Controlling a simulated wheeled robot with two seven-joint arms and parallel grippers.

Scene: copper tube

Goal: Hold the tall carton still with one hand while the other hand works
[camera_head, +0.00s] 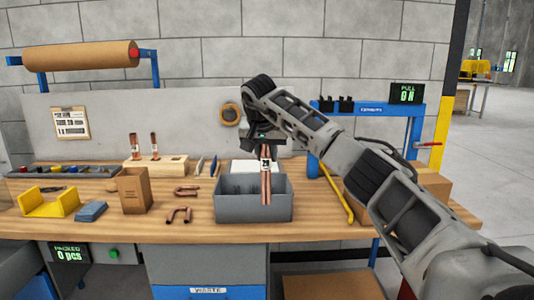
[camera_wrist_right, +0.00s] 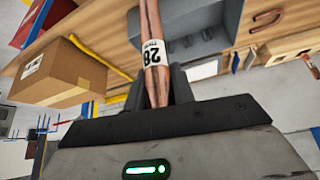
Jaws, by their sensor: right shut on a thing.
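The tall brown carton (camera_head: 133,190) stands upright on the left part of the wooden bench, with no gripper at it. My right gripper (camera_head: 265,140) is over the grey bin, well to the right of the carton. It is shut on a copper tube piece (camera_head: 266,186) with a white label, which hangs down in front of or into the bin; I cannot tell which. In the right wrist view the copper piece (camera_wrist_right: 151,25) sits between the fingers (camera_wrist_right: 158,92), and its label reads 28. My left gripper is out of view.
The grey bin (camera_head: 253,208) stands at the bench's front. Bent copper pieces (camera_head: 179,214), a blue block (camera_head: 91,211) and a yellow holder (camera_head: 50,202) lie left of it. A wooden block (camera_head: 157,165) holds upright tubes. A cardboard box (camera_wrist_right: 60,75) is at the right.

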